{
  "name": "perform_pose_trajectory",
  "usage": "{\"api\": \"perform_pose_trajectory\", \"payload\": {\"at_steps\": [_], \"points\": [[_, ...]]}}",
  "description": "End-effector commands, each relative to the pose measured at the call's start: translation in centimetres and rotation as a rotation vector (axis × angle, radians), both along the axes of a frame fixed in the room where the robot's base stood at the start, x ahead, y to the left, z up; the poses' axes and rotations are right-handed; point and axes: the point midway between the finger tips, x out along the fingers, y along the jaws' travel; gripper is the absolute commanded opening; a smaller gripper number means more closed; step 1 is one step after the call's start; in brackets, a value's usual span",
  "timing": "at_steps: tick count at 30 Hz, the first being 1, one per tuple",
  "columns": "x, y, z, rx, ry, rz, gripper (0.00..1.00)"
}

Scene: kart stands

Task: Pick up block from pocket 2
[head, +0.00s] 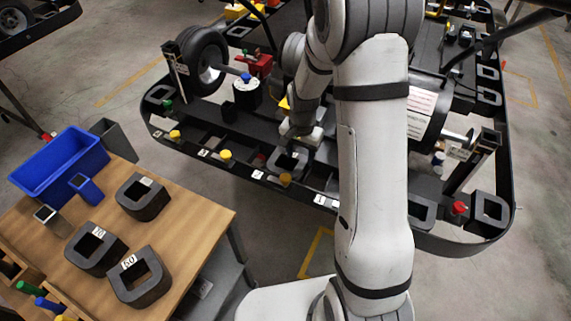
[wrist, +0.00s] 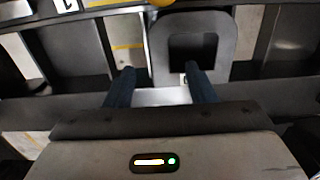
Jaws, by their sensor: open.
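A dark grey block (wrist: 222,30) with a square hole sits in a pocket of the black kart rail. In the head view the same block (head: 281,165) shows partly below my gripper. My gripper (wrist: 161,88) is open and empty over the rail. In the wrist view its right finger overlaps the block's near side below the hole, and its left finger is left of the block. I cannot tell whether a finger touches the block. In the head view my gripper (head: 302,137) is partly hidden by my arm. The pocket number is not readable.
A wooden table (head: 195,225) at left holds several dark blocks with square holes and a blue bin (head: 60,168). Yellow knobs (head: 226,155) stand along the kart's front rail. A wheel (head: 203,60) stands at the kart's left. Bare floor lies between table and kart.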

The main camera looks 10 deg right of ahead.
Motion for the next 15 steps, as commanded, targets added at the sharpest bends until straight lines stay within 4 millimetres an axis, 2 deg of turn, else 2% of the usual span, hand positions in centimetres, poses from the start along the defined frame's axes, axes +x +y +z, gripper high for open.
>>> {"api": "perform_pose_trajectory", "payload": {"at_steps": [15], "points": [[0.1,-0.2,-5.6,0.0,0.005,0.003,0.5]]}}
